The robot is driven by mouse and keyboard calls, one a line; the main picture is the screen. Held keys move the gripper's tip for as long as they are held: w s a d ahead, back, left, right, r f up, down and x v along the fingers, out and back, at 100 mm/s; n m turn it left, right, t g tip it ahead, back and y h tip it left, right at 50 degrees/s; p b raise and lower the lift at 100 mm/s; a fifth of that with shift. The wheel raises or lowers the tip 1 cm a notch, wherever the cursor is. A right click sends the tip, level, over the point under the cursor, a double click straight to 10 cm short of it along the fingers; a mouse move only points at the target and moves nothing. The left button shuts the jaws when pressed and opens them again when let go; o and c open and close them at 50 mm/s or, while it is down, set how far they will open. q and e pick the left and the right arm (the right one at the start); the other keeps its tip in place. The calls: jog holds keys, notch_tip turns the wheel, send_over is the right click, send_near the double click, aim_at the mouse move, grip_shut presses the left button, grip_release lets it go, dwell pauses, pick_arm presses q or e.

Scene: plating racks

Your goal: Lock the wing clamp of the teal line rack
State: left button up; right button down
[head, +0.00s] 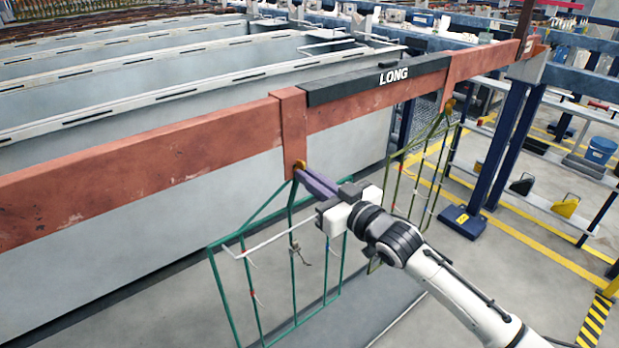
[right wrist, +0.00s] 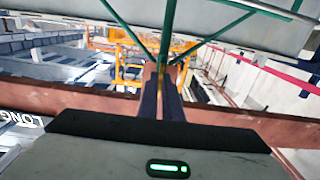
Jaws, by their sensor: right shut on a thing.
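The teal line rack (head: 240,290), a thin wire frame, hangs by its hook from the rust-red bar (head: 140,173) in the head view. Its small orange wing clamp (head: 300,165) is at the bar's lower edge, mostly hidden by my fingers. My right gripper (head: 303,174) is shut on the wing clamp. In the right wrist view the dark fingers (right wrist: 162,92) run close together up to the bar, where teal rods (right wrist: 217,36) meet. Whether the clamp's wing is turned is too small to tell. My left gripper is not in view.
An olive-green rack (head: 398,190) hangs farther right, near another orange clamp (head: 449,105). A black sleeve marked LONG (head: 350,86) sits on the bar between them. Grey tanks (head: 200,80) stand behind the bar. A blue post (head: 507,140) stands at the right.

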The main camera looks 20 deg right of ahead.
jog(key=c, duration=1.9)
grip_release()
jog(key=shift+c, duration=0.2)
jog(key=v, duration=1)
jog(key=shift+s+b, duration=0.15)
jog(key=shift+b, duration=0.15)
